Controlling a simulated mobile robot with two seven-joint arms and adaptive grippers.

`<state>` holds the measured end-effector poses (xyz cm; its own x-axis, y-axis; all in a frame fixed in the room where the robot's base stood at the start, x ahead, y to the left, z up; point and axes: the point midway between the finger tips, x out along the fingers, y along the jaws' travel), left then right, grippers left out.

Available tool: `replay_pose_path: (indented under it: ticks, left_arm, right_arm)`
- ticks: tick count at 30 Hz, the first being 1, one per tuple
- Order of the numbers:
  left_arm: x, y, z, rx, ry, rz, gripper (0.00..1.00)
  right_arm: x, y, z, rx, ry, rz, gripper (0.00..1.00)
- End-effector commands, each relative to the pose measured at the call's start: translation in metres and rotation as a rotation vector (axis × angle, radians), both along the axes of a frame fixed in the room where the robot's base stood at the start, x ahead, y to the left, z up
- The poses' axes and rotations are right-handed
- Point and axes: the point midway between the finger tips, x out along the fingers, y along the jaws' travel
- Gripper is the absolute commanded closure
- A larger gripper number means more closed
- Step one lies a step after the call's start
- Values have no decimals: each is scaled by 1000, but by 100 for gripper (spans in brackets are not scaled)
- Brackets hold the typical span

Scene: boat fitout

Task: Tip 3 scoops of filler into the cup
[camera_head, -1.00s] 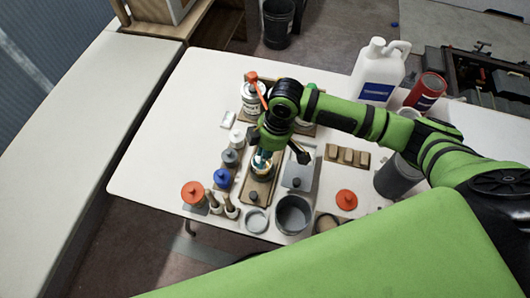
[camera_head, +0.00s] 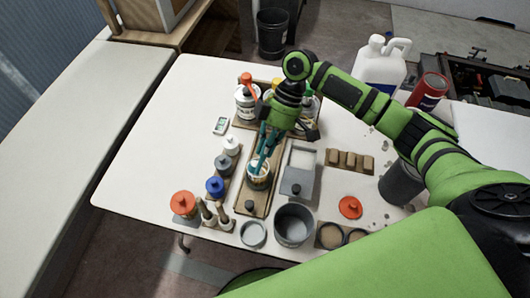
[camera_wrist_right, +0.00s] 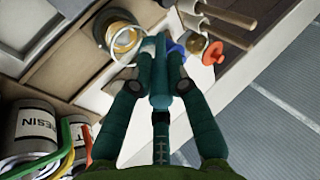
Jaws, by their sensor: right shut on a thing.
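A small cup (camera_head: 258,176) with a pale rim stands on a narrow wooden board (camera_head: 251,203). In the right wrist view, the cup (camera_wrist_right: 121,36) shows yellowish contents. My right gripper (camera_head: 268,145) is just above and behind the cup, pointing down. It is shut on a slim teal tool (camera_wrist_right: 160,82), which shows between the fingers in the right wrist view. The tool's far end is by the cup; I cannot tell if it touches or carries filler. Which container holds filler is unclear; a grey tub (camera_head: 293,226) stands at the front. My left gripper is not in view.
Cans (camera_head: 247,100) stand behind the gripper. A grey tray (camera_head: 298,172), wooden blocks (camera_head: 350,161) and an orange lid (camera_head: 350,207) are right. The table's left part is clear.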

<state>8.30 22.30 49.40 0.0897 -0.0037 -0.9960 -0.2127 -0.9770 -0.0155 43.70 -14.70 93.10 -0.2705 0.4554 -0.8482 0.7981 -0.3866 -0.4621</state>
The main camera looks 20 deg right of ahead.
Motion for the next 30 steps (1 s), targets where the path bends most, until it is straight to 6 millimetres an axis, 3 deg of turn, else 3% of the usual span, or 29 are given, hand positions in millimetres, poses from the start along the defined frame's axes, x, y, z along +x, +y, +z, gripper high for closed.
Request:
replay_pose_path:
  ticks: [30]
  left_arm:
    - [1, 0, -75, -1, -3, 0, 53]
  right_arm:
    - [22, -19, -18, 289, 318, -1, 100]
